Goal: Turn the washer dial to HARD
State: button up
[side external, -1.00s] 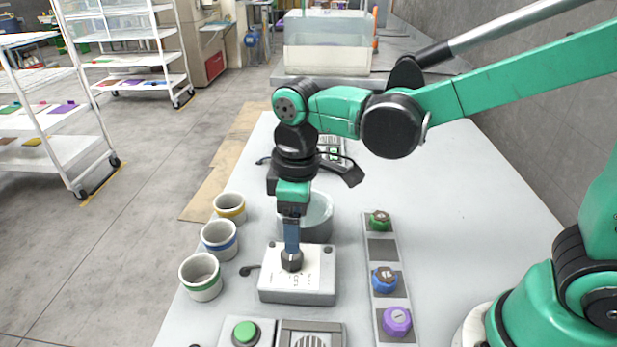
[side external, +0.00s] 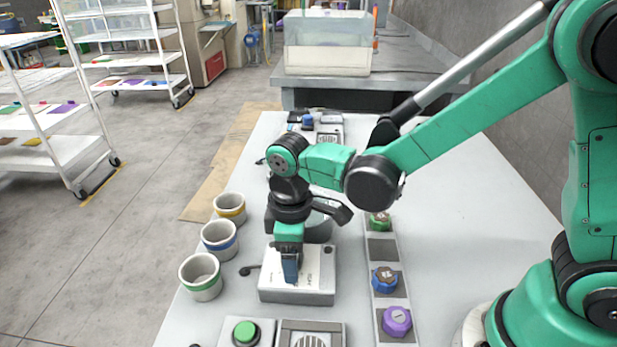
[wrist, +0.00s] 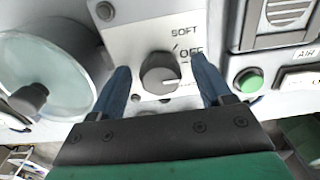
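The washer dial (wrist: 158,73) is a grey round knob on a white panel (wrist: 140,45) in the wrist view. The labels SOFT and OFF show beside it; HARD cannot be read. A pale mark shows near the knob's lower right, but I cannot tell its exact setting. My gripper (wrist: 161,76) is open, with one blue finger on each side of the dial and gaps between. In the side view the white-topped box (side external: 318,283) sits on the table, and my gripper (side external: 290,278) is down over it, hiding the dial.
A round clear bowl (wrist: 40,60) stands beside the box. Three striped cups (side external: 201,278) stand at left. A green button (side external: 245,332) is in front. A strip with green, blue and purple knobs (side external: 397,321) lies at right. Bare table lies beyond the strip.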

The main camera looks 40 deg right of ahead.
grip_shut()
jog(key=shift+m, duration=0.3)
jog(key=m, duration=0.4)
jog(key=shift+a+m, duration=0.1)
jog(key=shift+m, duration=2)
jog(key=shift+o, duration=0.8)
grip_release()
